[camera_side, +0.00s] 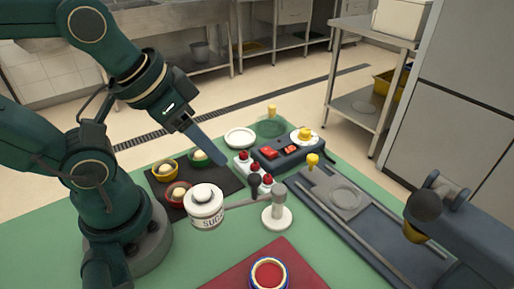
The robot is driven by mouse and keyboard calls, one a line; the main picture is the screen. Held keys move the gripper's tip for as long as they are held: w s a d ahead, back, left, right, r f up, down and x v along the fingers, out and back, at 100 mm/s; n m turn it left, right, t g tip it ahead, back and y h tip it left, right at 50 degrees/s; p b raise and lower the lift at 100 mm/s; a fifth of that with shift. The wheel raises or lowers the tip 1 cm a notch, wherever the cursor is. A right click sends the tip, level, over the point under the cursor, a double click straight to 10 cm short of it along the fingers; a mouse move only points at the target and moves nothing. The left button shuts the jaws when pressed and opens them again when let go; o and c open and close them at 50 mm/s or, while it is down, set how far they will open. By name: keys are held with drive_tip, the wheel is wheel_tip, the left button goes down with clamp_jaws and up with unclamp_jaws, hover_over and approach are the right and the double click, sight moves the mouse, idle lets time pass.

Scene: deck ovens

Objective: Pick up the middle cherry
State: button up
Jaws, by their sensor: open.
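Three red cherries stand in a row on a white holder (240,166) near the middle of the green table. The middle cherry (253,168) sits between the far cherry (243,155) and the near cherry (267,179). A dark round knob partly covers the near part of the holder. My gripper (221,161) points down and to the right, its long blue-grey fingers seen edge-on. The fingertips are just left of the holder in the picture, apart from the middle cherry. It is open and nothing shows between its fingers.
A white jar (205,209) and a white-based stand (277,218) are in front of the holder. Bowls with pale balls lie on a dark mat (222,183) to the left. A dark tray (272,165) is behind right. A railed grey unit (382,240) fills the right.

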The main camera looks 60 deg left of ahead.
drive_tip(key=shift+c, duration=1.3)
